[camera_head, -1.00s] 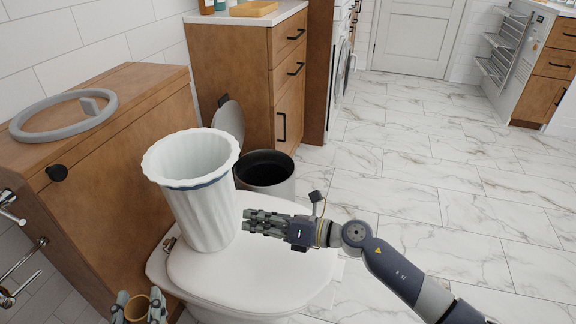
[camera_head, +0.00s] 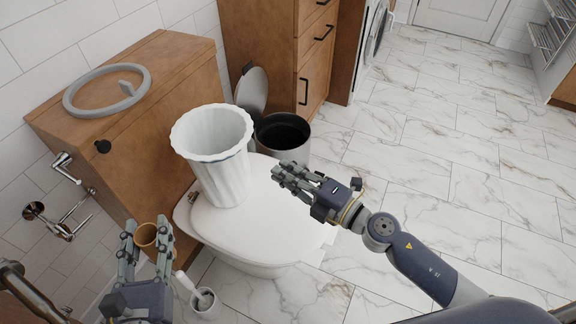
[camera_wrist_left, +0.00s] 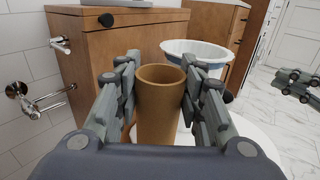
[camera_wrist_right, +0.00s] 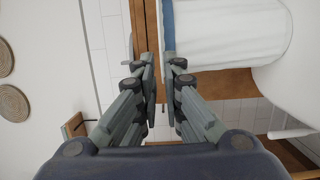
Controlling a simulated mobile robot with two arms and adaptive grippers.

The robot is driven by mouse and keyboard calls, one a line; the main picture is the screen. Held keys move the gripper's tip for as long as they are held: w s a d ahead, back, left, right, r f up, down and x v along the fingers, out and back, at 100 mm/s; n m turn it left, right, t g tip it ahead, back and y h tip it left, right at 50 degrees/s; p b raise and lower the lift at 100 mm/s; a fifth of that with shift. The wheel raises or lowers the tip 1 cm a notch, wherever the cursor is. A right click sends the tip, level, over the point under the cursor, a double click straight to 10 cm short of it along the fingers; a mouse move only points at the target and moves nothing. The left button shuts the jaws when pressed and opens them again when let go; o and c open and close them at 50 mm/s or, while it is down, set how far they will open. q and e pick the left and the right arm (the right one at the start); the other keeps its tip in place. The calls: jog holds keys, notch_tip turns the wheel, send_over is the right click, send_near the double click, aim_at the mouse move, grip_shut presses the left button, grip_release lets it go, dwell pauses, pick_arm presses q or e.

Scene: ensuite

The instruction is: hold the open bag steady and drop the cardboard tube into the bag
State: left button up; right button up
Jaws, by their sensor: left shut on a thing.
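The cardboard tube (camera_head: 147,236) is a short brown hollow cylinder, upright between the fingers of my left gripper (camera_head: 146,229). In the left wrist view the tube (camera_wrist_left: 160,110) has a finger pressed to each side. The white bag (camera_head: 222,180), with fluted sides and a blue band under its open rim, stands on the closed toilet lid, right of and beyond the tube. My right gripper (camera_head: 281,176) is to the right of the bag, with a narrow empty gap between its fingers in the right wrist view (camera_wrist_right: 160,65). The bag (camera_wrist_right: 230,35) shows just beyond these fingertips; contact cannot be told.
The white toilet (camera_head: 265,225) stands beside a wooden cabinet (camera_head: 150,110) with a grey ring (camera_head: 75,92) on top. An open bin (camera_head: 285,135) is behind the bag. A toilet brush holder (camera_head: 205,302) stands on the floor. The marble floor at right is clear.

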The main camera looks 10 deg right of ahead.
pick_arm(q)
jog(key=shift+r+p, duration=0.65)
jog(key=shift+r, duration=0.05)
pick_arm(e)
jog(key=x, duration=1.2)
jog(key=shift+s, duration=0.1)
jog(key=shift+c, duration=0.3)
grip_shut()
pick_arm(q)
jog(key=shift+w, duration=0.45)
jog(key=w+d+r, duration=0.2)
jog(key=w+d, duration=0.1)
jog(key=w, duration=0.7)
jog(key=w+d+r, duration=0.1)
jog(key=w+d, duration=0.2)
jog(key=w, duration=0.7)
jog(key=w+d+r, duration=0.2)
jog(key=w+d, duration=0.1)
jog(key=w, duration=0.7)
jog(key=shift+s+f, duration=0.15)
jog(key=shift+f, duration=2.75)
